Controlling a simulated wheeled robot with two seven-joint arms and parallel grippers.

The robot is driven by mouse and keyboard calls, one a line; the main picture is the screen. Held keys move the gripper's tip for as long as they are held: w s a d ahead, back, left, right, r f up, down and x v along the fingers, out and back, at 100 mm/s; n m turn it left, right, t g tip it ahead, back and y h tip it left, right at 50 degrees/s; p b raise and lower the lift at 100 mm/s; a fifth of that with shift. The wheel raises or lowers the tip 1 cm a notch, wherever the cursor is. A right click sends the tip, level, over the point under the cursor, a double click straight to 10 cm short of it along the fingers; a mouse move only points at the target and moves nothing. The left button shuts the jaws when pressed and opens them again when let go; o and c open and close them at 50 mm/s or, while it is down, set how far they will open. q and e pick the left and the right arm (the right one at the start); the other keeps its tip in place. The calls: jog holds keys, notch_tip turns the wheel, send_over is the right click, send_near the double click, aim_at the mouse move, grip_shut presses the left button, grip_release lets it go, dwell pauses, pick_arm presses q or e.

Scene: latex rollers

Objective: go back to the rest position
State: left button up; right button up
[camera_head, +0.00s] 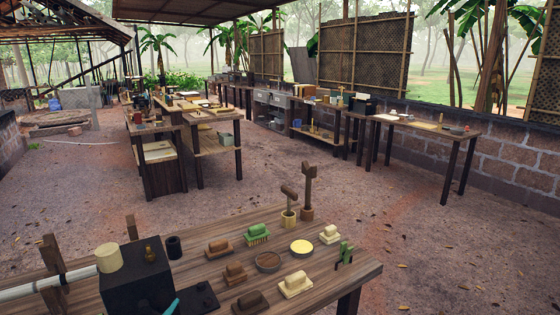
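Neither of my grippers shows in the head view, and no arm of mine can be made out with certainty. A wooden table (340,268) stands close in front, its near part cut off by the bottom edge. On its left a pale roller or bar (45,284) lies between upright wooden posts (52,256).
The table holds a black box (135,285), several brushes including a green one (257,233), a round yellow-topped tin (301,247) and two upright wooden-handled tools (307,190). Workbenches (215,140) stand farther back. A brick wall (500,160) runs along the right. Dirt floor (370,215) between is open.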

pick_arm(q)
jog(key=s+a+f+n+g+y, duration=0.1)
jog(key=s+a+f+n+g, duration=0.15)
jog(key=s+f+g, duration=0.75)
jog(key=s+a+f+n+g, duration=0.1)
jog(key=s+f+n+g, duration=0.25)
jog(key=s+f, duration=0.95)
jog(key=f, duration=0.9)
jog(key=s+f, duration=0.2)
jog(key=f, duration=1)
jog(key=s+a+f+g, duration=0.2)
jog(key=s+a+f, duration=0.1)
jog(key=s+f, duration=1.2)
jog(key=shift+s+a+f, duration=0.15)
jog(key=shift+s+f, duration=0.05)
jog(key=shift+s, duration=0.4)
